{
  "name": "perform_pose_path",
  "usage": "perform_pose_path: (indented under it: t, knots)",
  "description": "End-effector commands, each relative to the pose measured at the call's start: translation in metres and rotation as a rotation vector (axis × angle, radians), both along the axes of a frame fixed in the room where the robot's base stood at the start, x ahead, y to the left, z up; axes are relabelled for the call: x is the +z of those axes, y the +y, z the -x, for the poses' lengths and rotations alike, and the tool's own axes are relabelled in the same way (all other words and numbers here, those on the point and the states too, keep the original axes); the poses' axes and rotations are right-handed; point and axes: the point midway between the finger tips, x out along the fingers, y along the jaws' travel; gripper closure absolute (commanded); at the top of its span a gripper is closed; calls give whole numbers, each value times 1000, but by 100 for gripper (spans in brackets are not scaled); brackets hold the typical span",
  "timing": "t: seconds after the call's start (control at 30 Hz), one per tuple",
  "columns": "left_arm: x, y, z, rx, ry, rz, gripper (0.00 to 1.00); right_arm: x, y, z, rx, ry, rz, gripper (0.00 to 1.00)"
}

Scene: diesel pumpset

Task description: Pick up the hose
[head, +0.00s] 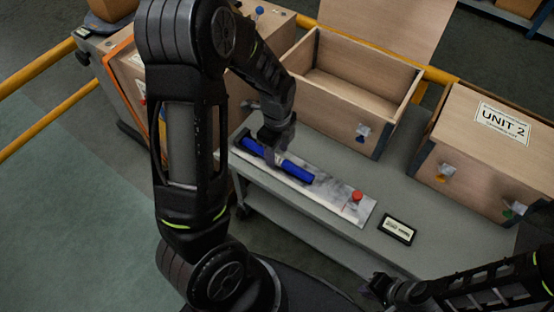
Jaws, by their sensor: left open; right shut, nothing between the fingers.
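The hose (297,171) is a blue cylinder with a dark left end, lying on a pale, marked tray or mat (330,196) on the grey bench. My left gripper (272,154) points down at the left half of the hose, open, with its fingers at the hose. Whether they touch it I cannot tell. The gripper hides part of the hose there. My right gripper (374,286) is at the bottom right, low in front of the bench, shut and empty.
A small black device with a label (397,229) lies right of the tray. A red knob (357,196) is on the tray's right end. An open wooden box (350,75) stands behind, and a closed box marked UNIT 2 (470,150) at right. Yellow rails (40,70) run at left.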

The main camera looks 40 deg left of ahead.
Motion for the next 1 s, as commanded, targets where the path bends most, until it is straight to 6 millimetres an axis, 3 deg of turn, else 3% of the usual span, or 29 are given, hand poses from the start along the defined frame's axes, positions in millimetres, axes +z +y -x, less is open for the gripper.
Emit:
perform_pose_path:
  t: [0.03, 0.17, 0.77, 1.0]
  knots:
    - [-10, 0, 1, -1, 3, 0, 50, -4, 0, 0, 0, 0, 0, 100]
    - [-19, 0, 0, 0, 1, 0, 50, -5, 0, 0, 0, 0, 0, 100]
    - [-18, 0, 0, 0, -1, 0, 50, -4, 0, 0, 0, 0, 0, 100]
    - [-18, 0, 0, 0, -1, 0, 70, -4, 0, 0, 0, 0, 0, 100]
